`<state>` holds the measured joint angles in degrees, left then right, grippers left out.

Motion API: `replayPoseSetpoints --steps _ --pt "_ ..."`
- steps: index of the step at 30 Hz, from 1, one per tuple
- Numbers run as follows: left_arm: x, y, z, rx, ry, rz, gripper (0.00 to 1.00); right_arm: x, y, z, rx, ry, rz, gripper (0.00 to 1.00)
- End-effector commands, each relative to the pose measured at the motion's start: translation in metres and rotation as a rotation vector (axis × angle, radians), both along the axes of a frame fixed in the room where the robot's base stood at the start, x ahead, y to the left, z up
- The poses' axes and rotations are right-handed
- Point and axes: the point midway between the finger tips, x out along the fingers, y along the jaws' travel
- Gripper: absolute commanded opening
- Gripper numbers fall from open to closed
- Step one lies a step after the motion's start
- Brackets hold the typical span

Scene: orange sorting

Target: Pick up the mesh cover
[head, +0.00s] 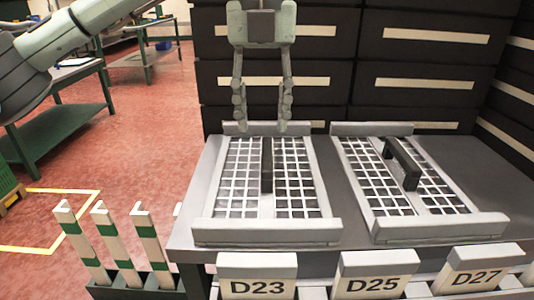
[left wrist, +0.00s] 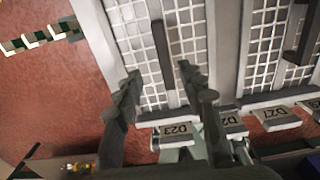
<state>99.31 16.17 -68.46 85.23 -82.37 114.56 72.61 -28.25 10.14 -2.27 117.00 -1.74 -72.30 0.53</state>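Two grey-framed white mesh covers lie on the grey table. My left gripper (head: 261,127) is open and empty, pointing down at the left cover's far end. In the left wrist view its fingers (left wrist: 158,72) are spread over the left cover (left wrist: 185,40), with the handle (left wrist: 161,45) showing between them. Contact cannot be told. My right gripper is not in view.
Dark drawers (head: 277,75) with pale strips stand behind the grey table (head: 483,165). Label blocks D23 (head: 257,287), D25 (head: 375,285) and D27 (head: 483,277) line its front. White and green posts (head: 106,240) stand at the left. Red floor is open beyond them.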

Motion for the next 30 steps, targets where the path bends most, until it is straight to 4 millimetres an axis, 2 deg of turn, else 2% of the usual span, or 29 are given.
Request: replayPoseSetpoints --steps 13,21,28,30 --pt "-0.002 -0.004 -0.038 0.001 0.003 -0.005 0.4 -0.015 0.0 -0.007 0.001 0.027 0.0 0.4" --pt "-0.004 -0.006 -0.076 0.001 0.002 -0.003 0.4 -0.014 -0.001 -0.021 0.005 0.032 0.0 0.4" --pt "-0.004 -0.007 -0.079 0.0 0.0 -0.003 0.4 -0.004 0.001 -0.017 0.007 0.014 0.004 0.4" --pt "-0.004 -0.007 -0.078 0.0 0.0 -0.003 0.32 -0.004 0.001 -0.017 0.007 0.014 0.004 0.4"
